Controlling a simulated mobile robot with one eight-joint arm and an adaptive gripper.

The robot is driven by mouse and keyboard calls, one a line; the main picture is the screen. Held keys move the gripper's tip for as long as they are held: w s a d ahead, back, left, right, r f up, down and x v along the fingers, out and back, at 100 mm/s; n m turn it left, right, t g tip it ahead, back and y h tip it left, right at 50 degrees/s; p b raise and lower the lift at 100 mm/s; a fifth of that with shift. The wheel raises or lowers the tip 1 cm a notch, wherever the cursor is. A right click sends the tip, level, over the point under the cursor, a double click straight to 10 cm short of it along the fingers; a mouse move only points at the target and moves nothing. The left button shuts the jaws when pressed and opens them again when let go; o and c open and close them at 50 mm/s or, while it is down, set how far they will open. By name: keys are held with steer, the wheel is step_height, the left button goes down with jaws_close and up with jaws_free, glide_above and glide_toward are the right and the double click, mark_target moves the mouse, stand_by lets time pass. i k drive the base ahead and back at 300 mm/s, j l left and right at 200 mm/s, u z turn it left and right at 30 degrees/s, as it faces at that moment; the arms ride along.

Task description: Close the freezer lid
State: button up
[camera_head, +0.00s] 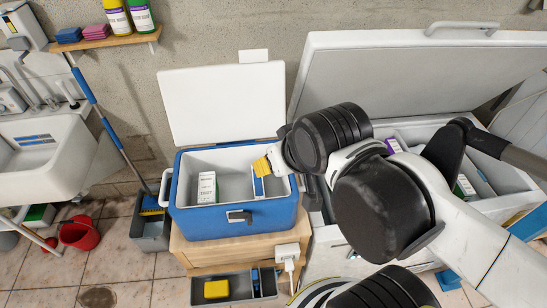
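The chest freezer (328,236) is a large white box at the right. Its white lid (345,85) stands open, leaning back near the wall, with a grey bar handle (462,27) along its top edge. My arm covers much of the freezer's opening and front. My gripper (272,160) is at the arm's far end, left of the freezer and over the right side of the blue cooler. A yellow ridged piece shows at its tip; I cannot tell whether it is a fingertip or something held. The fingers are mostly hidden, and the gripper is well away from the lid.
The blue cooler (240,222) stands on a wooden stand (205,255), its white lid (225,100) open, with packages inside. Packages also show in the freezer. A sink (50,170), red bucket (80,233) and mop (105,120) are at left. A grey tray (238,287) lies below the cooler.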

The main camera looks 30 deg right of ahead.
mark_target(387, 73)
steer(key=z, duration=1.9)
